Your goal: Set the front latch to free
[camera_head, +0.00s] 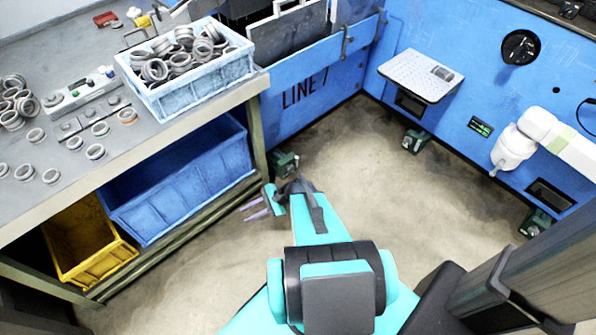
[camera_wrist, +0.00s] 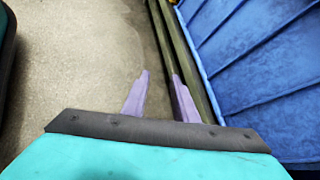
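Two dark upright handles sit on the blue LINE 7 panel (camera_head: 305,90) in the head view: a nearer handle (camera_head: 345,42) and a farther handle (camera_head: 381,22). They look like latches, but I cannot tell for sure which is the front latch or how it is set. My gripper (camera_head: 250,209) is low over the floor, in front of the bench and below the panel, well apart from both handles. In the wrist view its two purple fingers (camera_wrist: 160,75) stand apart with nothing between them.
A workbench (camera_head: 200,118) at left carries a blue crate of rings (camera_head: 185,95) and loose rings. A large blue bin (camera_head: 180,190) and a yellow bin (camera_head: 85,240) stand beneath. A white robot arm (camera_head: 515,145) is at right. The floor (camera_head: 350,150) between is clear.

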